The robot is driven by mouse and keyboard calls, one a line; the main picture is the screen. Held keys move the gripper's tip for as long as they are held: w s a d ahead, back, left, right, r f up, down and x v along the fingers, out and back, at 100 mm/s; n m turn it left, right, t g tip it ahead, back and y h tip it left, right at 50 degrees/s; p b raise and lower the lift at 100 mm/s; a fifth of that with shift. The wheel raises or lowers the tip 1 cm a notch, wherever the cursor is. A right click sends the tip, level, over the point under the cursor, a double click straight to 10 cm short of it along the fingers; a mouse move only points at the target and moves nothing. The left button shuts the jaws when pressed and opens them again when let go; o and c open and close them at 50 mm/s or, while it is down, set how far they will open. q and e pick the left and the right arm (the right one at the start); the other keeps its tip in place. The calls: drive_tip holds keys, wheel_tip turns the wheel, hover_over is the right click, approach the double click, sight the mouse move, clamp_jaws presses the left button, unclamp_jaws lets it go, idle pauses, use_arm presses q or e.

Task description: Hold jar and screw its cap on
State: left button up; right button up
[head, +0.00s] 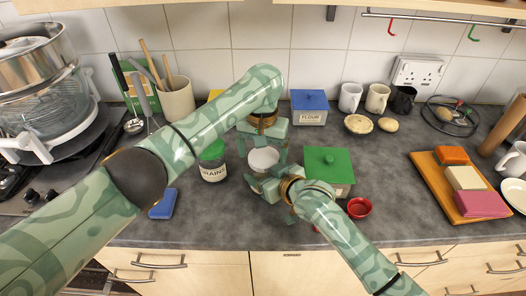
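A white round item (263,160), perhaps the jar or its cap, sits between my two grippers; its lower part is hidden. My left gripper (262,143) points down over it from behind, its fingers spread to either side. I cannot tell whether they touch it. My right gripper (266,183) reaches in from the front right, close against the near side of the white item. Whether its fingers grip it is unclear. A clear jar labelled GRAINS (213,171) with a green lid (212,151) stands just left, partly behind my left arm.
A green box (328,163) stands close on the right, with a small red bowl (359,208) beside it. A blue sponge (163,204) lies at the left front. A blue FLOUR box (309,107) is behind. An orange board (455,199) lies far right, with clear counter before it.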

use_arm(q)
drive_tip(key=shift+s+d, duration=0.15)
drive_tip(key=shift+d, duration=0.2)
drive_tip(key=shift+r, duration=0.15)
wheel_tip(320, 180, up, 4)
drive_tip(key=shift+r, duration=0.15)
drive_tip(key=shift+a, duration=0.15)
drive_tip(key=shift+c, duration=0.3)
drive_tip(key=shift+r, duration=0.3)
wheel_tip(320, 180, up, 3)
drive_tip(key=n, duration=0.3)
drive_tip(key=shift+f, duration=0.1)
